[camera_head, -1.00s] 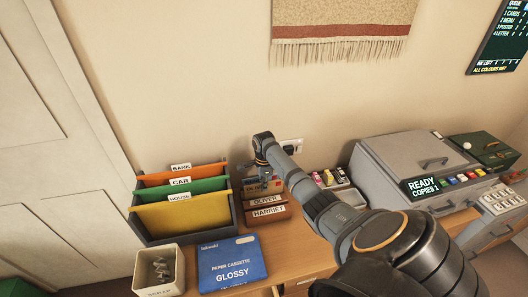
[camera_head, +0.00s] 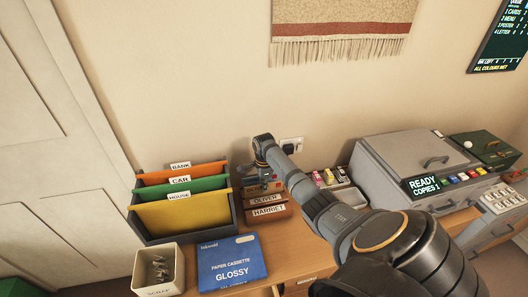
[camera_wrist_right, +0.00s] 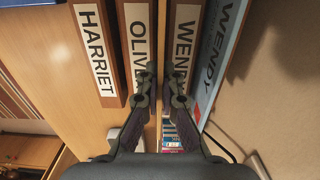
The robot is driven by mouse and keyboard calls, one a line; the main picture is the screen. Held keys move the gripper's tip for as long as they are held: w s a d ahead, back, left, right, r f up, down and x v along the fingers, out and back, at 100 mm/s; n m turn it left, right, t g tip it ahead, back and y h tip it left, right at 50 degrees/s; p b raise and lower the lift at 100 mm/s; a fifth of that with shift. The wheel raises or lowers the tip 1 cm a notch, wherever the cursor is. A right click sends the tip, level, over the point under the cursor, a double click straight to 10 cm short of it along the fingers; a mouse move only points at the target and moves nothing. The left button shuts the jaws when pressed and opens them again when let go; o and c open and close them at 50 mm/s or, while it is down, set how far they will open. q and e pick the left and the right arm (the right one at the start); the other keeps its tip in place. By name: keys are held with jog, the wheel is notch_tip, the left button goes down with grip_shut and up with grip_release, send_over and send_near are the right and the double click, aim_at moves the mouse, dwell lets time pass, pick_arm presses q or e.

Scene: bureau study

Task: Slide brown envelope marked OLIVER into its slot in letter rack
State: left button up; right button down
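The wooden letter rack (camera_head: 266,212) stands on the desk, with front labels OLIVER and HARRIET readable in the head view. In the wrist view its brown dividers show HARRIET (camera_wrist_right: 92,48), OLIVER (camera_wrist_right: 137,45) and WENDY (camera_wrist_right: 184,30). A blue envelope marked WENDY (camera_wrist_right: 217,60) stands behind the WENDY divider. My right gripper (camera_head: 262,178) is low over the rack; in the wrist view its fingertips (camera_wrist_right: 164,78) are apart, one beside the OLIVER divider and one beside the WENDY divider. My left gripper is out of view.
A file holder (camera_head: 185,238) with orange, green and yellow folders stands left of the rack. A blue paper cassette (camera_head: 231,263) and scrap bin (camera_head: 159,270) are in front. A cartridge tray (camera_head: 345,190) and grey copier (camera_head: 410,160) stand right.

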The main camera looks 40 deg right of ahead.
jog(key=shift+f, duration=0.15)
jog(key=c, duration=1.4)
grip_release()
jog(key=shift+c, duration=0.2)
notch_tip(320, 180, up, 12)
